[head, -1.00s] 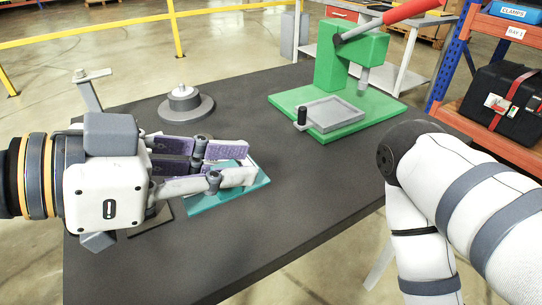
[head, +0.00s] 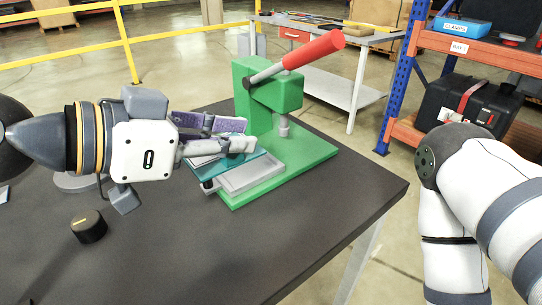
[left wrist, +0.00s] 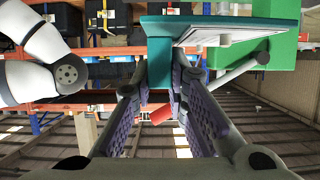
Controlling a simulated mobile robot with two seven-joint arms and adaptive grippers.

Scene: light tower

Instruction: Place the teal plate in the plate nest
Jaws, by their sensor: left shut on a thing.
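My left gripper (head: 236,144) is shut on the teal plate (head: 228,167), which also shows in the left wrist view (left wrist: 225,27) with a raised block between the fingers (left wrist: 158,85). The gripper holds the plate just over the left part of the plate nest (head: 262,174), a grey, shallow, rimmed tray on the green press base. The plate hides part of the nest, and I cannot tell whether they touch. My right gripper is out of view; only my right arm shows at the right.
The green press (head: 272,95) with its red lever (head: 314,48) stands just behind the nest. A black knob (head: 89,226) stands on the dark table (head: 230,250) at the left front. A grey round base (head: 75,183) is partly hidden behind my left arm.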

